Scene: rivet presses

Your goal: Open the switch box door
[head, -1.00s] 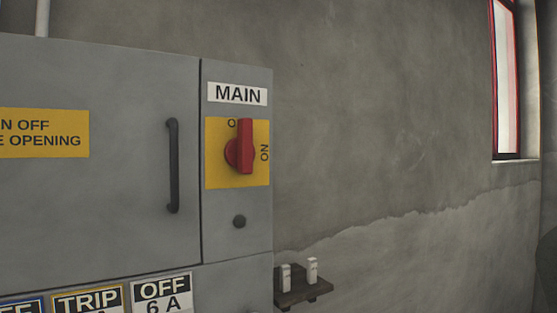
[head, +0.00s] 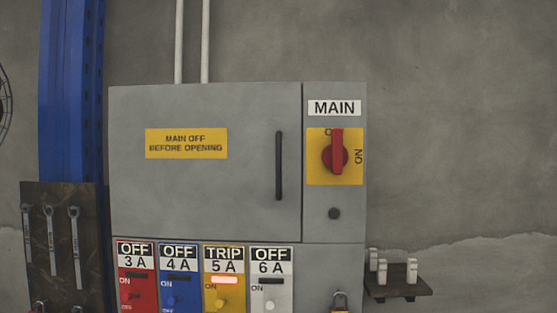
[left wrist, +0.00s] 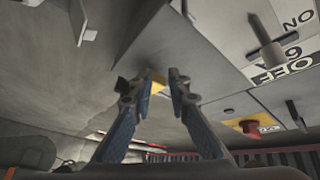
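The grey switch box door (head: 215,200) is shut, with a yellow "MAIN OFF BEFORE OPENING" label (head: 186,143) and a dark vertical handle (head: 278,166) near its right edge. To its right is the red main switch knob (head: 336,153) on a yellow plate, its grip upright, pointing to the partly covered O mark. My left gripper (left wrist: 162,76) shows only in the left wrist view, its fingers apart. Something yellow shows between the fingertips; I cannot tell if they touch it. My right gripper is in neither view.
Below the door are breaker panels, the yellow TRIP 5 A one (head: 224,282) lit. A padlock (head: 340,301) hangs at the lower right. A small shelf (head: 398,288) with white pieces sticks out at right. Wrenches (head: 50,240) hang on a dark board at left.

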